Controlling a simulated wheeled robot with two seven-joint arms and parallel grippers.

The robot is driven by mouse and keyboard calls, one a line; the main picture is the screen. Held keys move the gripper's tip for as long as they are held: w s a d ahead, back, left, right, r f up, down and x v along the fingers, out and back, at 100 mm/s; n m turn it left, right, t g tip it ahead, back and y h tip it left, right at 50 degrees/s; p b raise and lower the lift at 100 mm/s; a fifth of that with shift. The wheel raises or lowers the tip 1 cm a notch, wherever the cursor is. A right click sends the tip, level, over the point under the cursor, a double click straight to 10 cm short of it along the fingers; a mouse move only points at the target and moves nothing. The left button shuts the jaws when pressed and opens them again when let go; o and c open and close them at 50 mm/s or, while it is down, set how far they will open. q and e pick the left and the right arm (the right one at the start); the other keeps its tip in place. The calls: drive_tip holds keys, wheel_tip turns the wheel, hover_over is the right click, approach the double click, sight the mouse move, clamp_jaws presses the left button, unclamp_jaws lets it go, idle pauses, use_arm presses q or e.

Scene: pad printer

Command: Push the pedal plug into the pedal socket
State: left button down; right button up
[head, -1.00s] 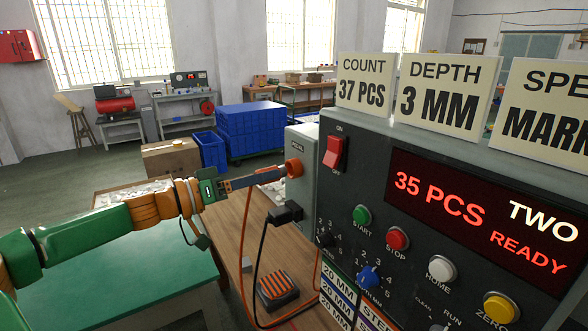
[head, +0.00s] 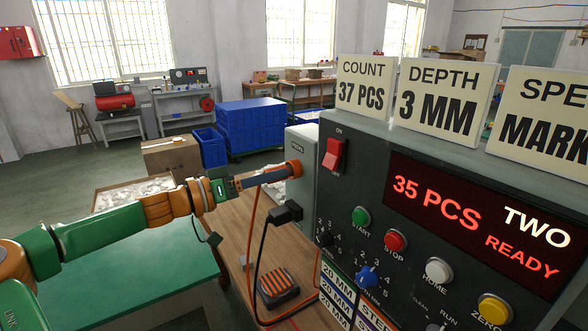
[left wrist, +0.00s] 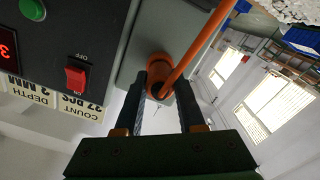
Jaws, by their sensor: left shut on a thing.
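My left gripper (head: 287,174) is at the left side of the grey box marked as the pedal box (head: 303,146). Its fingers are shut on the orange pedal plug (head: 295,168). In the left wrist view the plug (left wrist: 158,72) is a round orange body between the two dark fingers, its orange cable coming out of the near end. The plug's far end meets the box face, where the pedal socket is hidden behind it. I cannot tell how deep the plug sits. My right gripper is not in view.
The striped foot pedal (head: 278,286) lies on the wooden surface below. A black plug (head: 285,212) with a black cable is in the machine's side, below the gripper. The dark control panel (head: 350,200) stands close on the right. A green table (head: 120,270) is at left.

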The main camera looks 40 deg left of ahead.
use_arm(q)
drive_tip(key=shift+w+d+p, duration=0.1)
drive_tip(key=shift+w+p, duration=0.2)
drive_tip(key=shift+r, duration=0.15)
drive_tip(key=c, duration=0.6)
unclamp_jaws()
drive_tip(key=shift+w, duration=0.15)
drive_tip(key=shift+o, duration=0.8)
drive_tip(key=shift+w+d, duration=0.15)
drive_tip(key=shift+w, duration=0.1)
drive_tip(key=shift+s, duration=0.2)
